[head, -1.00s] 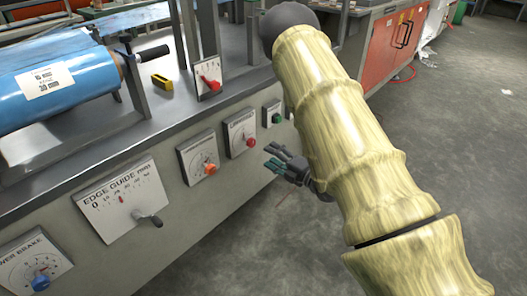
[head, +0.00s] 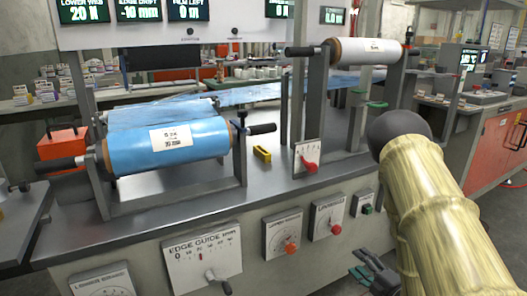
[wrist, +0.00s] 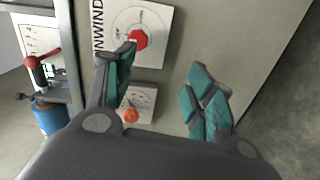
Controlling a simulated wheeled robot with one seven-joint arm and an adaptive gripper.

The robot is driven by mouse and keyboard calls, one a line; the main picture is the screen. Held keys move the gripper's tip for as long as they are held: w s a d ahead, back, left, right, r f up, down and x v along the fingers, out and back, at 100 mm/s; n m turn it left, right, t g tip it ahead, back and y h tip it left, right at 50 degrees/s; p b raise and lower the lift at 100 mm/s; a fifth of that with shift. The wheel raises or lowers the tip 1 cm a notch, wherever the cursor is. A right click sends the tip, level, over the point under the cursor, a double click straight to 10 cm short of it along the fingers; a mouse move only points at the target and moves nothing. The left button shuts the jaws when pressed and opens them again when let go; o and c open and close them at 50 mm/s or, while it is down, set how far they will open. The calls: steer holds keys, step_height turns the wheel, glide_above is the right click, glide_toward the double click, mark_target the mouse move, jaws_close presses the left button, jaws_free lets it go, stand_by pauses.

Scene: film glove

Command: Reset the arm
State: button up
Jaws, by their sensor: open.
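My gripper (head: 372,272) is at the lower right of the head view, in front of the machine's front panel and below the red knob (head: 336,229). In the wrist view my gripper (wrist: 165,92) has its two teal-padded fingers spread wide with nothing between them. Beyond the fingers are the panel, the red knob (wrist: 139,39) on its white plate and an orange knob (wrist: 131,116). My arm, with a pale wood-like surface, runs down the right side of the head view and hides part of the floor.
The machine carries a blue film roll (head: 165,146), a white roll (head: 365,50) on tall posts, a red lever (head: 308,165) and a yellow tool (head: 262,154). An orange knob (head: 290,247) and the edge guide plate (head: 203,258) are on the panel. Red cabinets (head: 495,150) stand at right.

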steer(key=s+a+f+m+g+h, duration=0.2)
steer(key=s+a+f+m+g, duration=0.15)
steer(key=s+f+m, duration=0.45)
steer(key=s+a+f+m+g+h, duration=0.2)
steer(key=s+f+m+g+h, duration=0.15)
steer(key=s+f, duration=0.45)
steer(key=s+a+f+m+g, duration=0.3)
steer(key=s, duration=0.5)
steer(key=s+a+f+m+g, duration=0.2)
steer(key=s+m+g, duration=0.15)
steer(key=s, duration=0.35)
steer(key=s+a+f+m+g, duration=0.3)
steer(key=s, duration=0.5)
step_height(320, 180, up, 31)
steer(key=p, duration=3.2)
steer(key=shift+w+r, duration=0.2)
steer(key=shift+w, duration=0.05)
steer(key=shift+t, duration=0.25)
